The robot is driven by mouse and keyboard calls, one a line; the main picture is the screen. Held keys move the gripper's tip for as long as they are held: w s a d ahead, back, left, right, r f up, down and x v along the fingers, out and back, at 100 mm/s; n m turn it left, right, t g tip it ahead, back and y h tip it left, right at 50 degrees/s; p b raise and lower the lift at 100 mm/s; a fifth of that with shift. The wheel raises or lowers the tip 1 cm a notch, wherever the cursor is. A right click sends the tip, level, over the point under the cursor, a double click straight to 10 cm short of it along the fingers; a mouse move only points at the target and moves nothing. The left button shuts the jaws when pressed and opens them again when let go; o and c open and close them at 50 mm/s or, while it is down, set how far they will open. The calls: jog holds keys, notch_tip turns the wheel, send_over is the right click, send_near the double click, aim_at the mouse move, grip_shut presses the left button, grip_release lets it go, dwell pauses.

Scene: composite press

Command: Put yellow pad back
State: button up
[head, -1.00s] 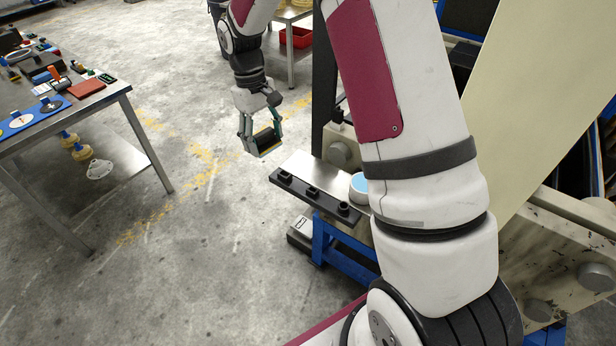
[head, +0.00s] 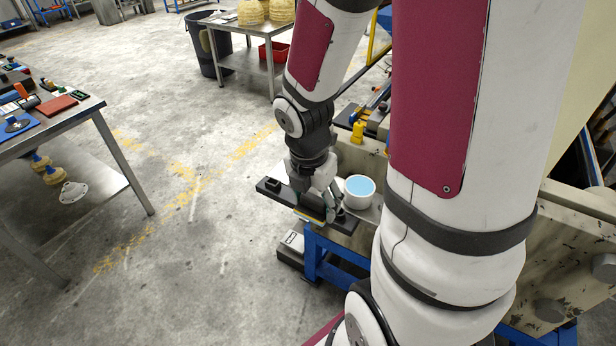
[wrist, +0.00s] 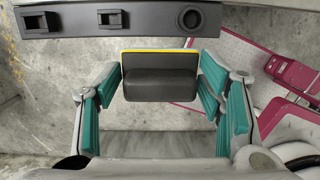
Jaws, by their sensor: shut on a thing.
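My gripper (head: 314,205) is shut on the yellow pad, a dark block with a thin yellow layer along one edge. In the wrist view the yellow pad (wrist: 160,80) sits between the teal finger pads. A long dark bar (wrist: 150,18) with three differently shaped dark fittings crosses the top of the wrist view, apart from the pad in the picture. In the head view, my gripper hangs over the dark bar (head: 339,226) and covers part of it. I cannot tell whether the pad touches it.
A white cup with a blue top (head: 360,190) stands on the metal ledge just right of my gripper. A steel worktable (head: 70,125) with tools is at the left. Another table (head: 248,36) holds a red bin at the back. The floor between is clear.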

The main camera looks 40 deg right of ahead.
jog(key=w+d, duration=0.3)
jog(key=w, duration=0.1)
jog(key=w+d+f, duration=0.1)
jog(key=w+d, duration=0.2)
jog(key=w, duration=0.1)
jog(key=w+d, duration=0.2)
jog(key=w, duration=0.2)
jog(key=shift+w+d+f, duration=0.25)
jog(key=shift+d, duration=0.15)
jog(key=shift+w+f+b, duration=0.1)
jog(key=shift+f+b, duration=0.3)
jog(key=shift+f, duration=1.35)
jog(key=shift+f, duration=0.15)
jog(key=o, duration=1.2)
